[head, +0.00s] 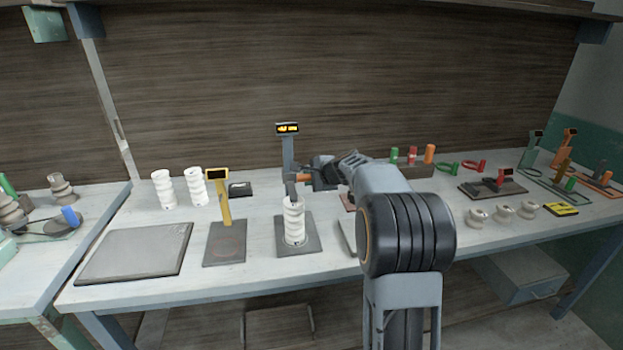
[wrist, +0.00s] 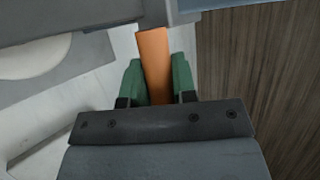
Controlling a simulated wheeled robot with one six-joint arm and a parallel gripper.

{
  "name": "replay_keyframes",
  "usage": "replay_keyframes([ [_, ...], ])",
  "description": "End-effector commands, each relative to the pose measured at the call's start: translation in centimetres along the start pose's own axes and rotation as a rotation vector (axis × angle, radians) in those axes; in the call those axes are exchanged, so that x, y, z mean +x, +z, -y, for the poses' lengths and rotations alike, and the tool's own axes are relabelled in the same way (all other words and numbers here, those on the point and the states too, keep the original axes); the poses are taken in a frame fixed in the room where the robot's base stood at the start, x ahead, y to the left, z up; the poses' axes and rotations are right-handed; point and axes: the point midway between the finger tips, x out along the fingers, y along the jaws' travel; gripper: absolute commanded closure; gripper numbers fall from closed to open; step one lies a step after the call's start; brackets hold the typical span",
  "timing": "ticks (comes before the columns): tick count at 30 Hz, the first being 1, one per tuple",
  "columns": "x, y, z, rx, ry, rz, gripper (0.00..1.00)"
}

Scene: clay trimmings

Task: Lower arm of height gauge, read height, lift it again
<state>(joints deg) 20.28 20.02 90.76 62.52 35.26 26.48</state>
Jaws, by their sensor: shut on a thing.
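The height gauge (head: 288,160) stands on the bench with a grey column, a dark base plate (head: 312,246) and a lit display (head: 287,128) on top, whose digits are too small to read. A white ribbed clay piece (head: 294,225) stands upright on its base. The gauge's grey arm (head: 291,188) is just above or touching the piece's top; I cannot tell which. My gripper (head: 308,179) is at the right of the column, shut on the orange handle (head: 301,178). In the wrist view, the green fingers of my gripper (wrist: 158,85) hold the orange handle (wrist: 154,60) from both sides.
Several small beige pieces (head: 503,212) and a yellow-black block (head: 561,209) lie to the right. My arm covers part of the bench.

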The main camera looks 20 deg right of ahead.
Motion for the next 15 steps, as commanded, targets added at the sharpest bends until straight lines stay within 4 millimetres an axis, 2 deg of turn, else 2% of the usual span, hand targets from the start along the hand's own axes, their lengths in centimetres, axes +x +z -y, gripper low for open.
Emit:
replay_keyframes([
  [15,0.41,-0.20,-0.66,0.001,0.002,0.000,0.98],
])
